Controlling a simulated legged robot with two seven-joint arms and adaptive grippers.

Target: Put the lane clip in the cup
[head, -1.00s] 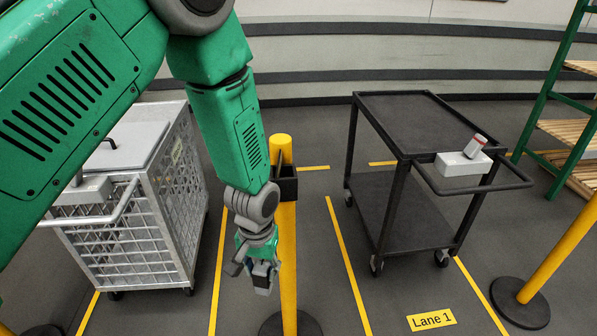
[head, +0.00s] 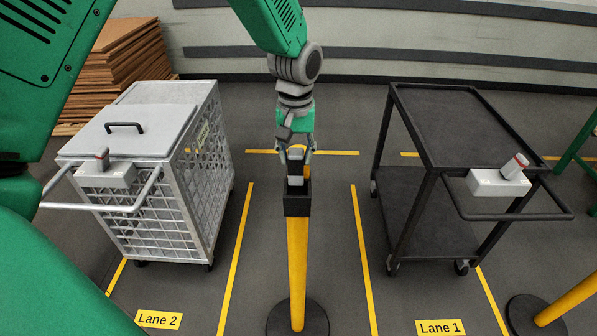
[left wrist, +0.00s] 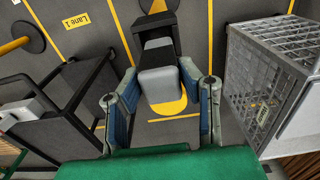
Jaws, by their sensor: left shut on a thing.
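The lane clip, a small grey block with a dark end (head: 295,170), is between the fingers of my left gripper (head: 296,154), which is shut on it. It also shows in the left wrist view (left wrist: 158,82). The cup is a black box (head: 297,204) on the side of the yellow post (head: 297,262). It also shows in the left wrist view (left wrist: 155,25). The clip is at the cup's top opening; I cannot tell how far its lower end goes in. My right gripper is not in view.
A silver mesh cart (head: 160,215) stands left, with a grey box (head: 106,176) on its handle. A black cart (head: 455,130) stands right, with a white box (head: 498,183) on its handle. Clear floor with yellow lines separates both from the post.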

